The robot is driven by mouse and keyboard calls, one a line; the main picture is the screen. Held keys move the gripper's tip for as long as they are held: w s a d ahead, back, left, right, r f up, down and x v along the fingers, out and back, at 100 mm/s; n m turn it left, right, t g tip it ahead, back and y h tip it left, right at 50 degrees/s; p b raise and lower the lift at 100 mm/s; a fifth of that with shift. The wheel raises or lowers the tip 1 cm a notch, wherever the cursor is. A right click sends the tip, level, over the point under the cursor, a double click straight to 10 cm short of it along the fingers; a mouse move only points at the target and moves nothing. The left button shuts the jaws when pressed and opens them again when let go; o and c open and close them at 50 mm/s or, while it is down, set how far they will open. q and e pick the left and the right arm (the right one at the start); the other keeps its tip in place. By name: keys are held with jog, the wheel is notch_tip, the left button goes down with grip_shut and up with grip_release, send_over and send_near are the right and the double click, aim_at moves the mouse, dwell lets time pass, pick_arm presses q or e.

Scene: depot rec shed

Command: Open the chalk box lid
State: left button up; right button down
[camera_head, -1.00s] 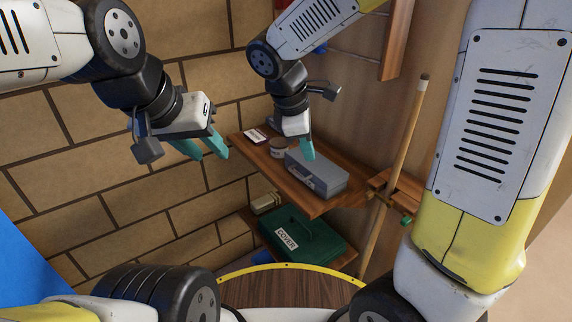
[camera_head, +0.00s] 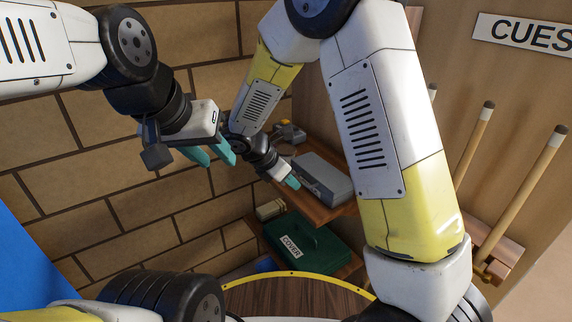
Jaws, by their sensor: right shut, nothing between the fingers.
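A grey box (camera_head: 328,178), which I take to be the chalk box, sits on the upper wooden shelf (camera_head: 318,214) in the head view. Its lid looks closed. My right gripper (camera_head: 292,182) has teal fingertips and is shut and empty. It is at the box's left front side; I cannot tell whether it touches the box. My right arm hides the right part of the shelf. My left gripper (camera_head: 212,154) is open and empty, with its teal fingers apart, in front of the brick wall and left of the shelf.
A green box labelled COVER (camera_head: 303,246) stands on a lower shelf, with a small pale item (camera_head: 270,209) behind it. Cue sticks (camera_head: 518,192) stand in a rack at the right, under a CUES sign (camera_head: 530,33). A round wooden top with a yellow rim (camera_head: 290,275) is in front.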

jog(key=shift+w+d+f, duration=0.25)
jog(key=shift+d+f, duration=0.1)
jog(key=shift+f, duration=0.25)
jog(key=shift+r, duration=0.15)
jog(key=shift+w+d+r+g+y, duration=0.15)
jog(key=shift+d+r+g+y, duration=0.1)
jog(key=shift+r+y, duration=0.25)
jog(key=shift+w+d+r+g+y, duration=0.1)
jog(key=shift+r+g+y, duration=0.2)
jog(key=shift+r, duration=0.4)
jog(key=w+d+r+g+y, duration=0.5)
jog(key=w+d+r+y, duration=0.1)
jog(key=d+r+y, duration=0.1)
jog(key=shift+s+v, duration=0.25)
jog(key=shift+v, duration=1.2)
jog(key=shift+d, duration=0.25)
jog(key=shift+s, duration=0.1)
